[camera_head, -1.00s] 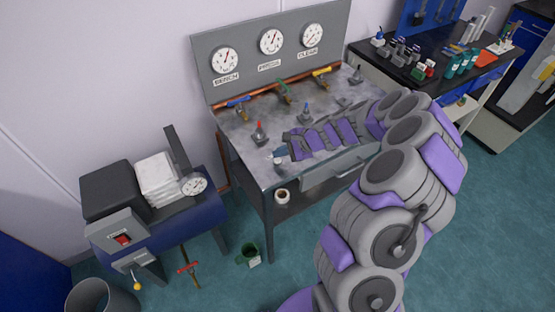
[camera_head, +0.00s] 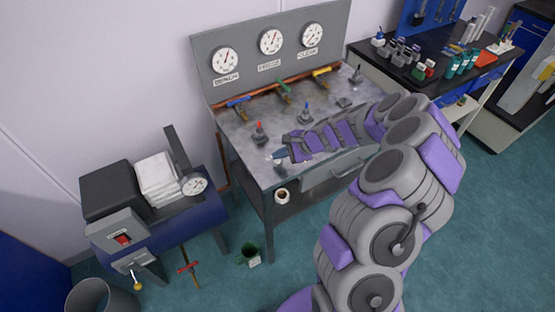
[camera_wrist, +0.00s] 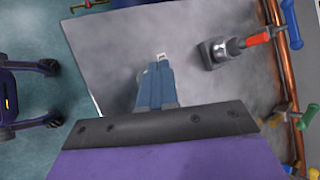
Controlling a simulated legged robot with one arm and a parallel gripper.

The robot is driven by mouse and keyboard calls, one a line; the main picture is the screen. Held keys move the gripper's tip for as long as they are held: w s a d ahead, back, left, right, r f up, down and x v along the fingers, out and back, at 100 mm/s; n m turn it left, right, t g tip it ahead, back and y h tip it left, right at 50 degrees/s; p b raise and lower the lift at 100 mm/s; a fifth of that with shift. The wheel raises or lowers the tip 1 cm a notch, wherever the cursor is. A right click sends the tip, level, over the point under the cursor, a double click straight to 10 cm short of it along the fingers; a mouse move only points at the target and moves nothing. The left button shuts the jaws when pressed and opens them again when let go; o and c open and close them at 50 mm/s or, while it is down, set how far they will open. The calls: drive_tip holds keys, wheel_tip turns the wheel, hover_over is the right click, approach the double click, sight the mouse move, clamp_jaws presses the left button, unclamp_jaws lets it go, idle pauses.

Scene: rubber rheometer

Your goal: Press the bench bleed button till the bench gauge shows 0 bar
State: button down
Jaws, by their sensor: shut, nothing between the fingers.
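The bench gauge (camera_head: 225,61) is the left dial on the grey panel above the metal bench, labelled BENCH. Its needle shows, but the figures are too small to read. A small grey fitting (camera_head: 280,167) stands at the bench's front left corner; I take it for the bleed button. My gripper (camera_head: 279,154) is shut and empty, its blue-grey fingertips right at this fitting's top. In the wrist view my gripper (camera_wrist: 160,58) points at a small pale piece at its tips. The fingers hide the rest, and I cannot tell whether they touch or press the button.
Blue, green and yellow valve handles line the copper pipe (camera_head: 262,96) behind.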

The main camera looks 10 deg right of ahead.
sight(280, 161)
drive_tip(key=shift+f, duration=0.4)
idle(0.8)
drive_tip(key=shift+r, duration=0.1)
drive_tip(key=shift+r+p, duration=0.65)
drive_tip(key=shift+r, duration=0.1)
wheel_tip(280, 161, up, 5)
drive_tip(key=p, duration=0.4)
idle(0.6)
